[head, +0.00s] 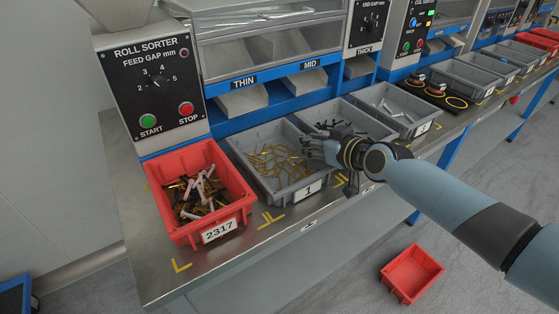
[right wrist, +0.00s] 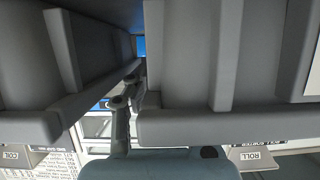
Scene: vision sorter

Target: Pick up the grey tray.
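A grey tray labelled 1 (head: 308,189) stands on the steel bench and holds many thin brass pins. A second grey tray (head: 385,127) with dark pieces stands close on its right. My right gripper (head: 318,149) is at the right side of tray 1, where the two trays meet. In the right wrist view, my gripper's fingers (right wrist: 130,95) show at the narrow gap between two grey tray walls. Whether they are open or closed on a rim is not clear. My left gripper is not in view.
A red tray labelled 2317 (head: 220,231) with mixed pins stands left of tray 1. Another grey tray (head: 424,129) stands further right. The roll sorter panel (head: 155,85) and blue-edged chutes rise behind. An empty red tray (head: 411,274) lies on the floor.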

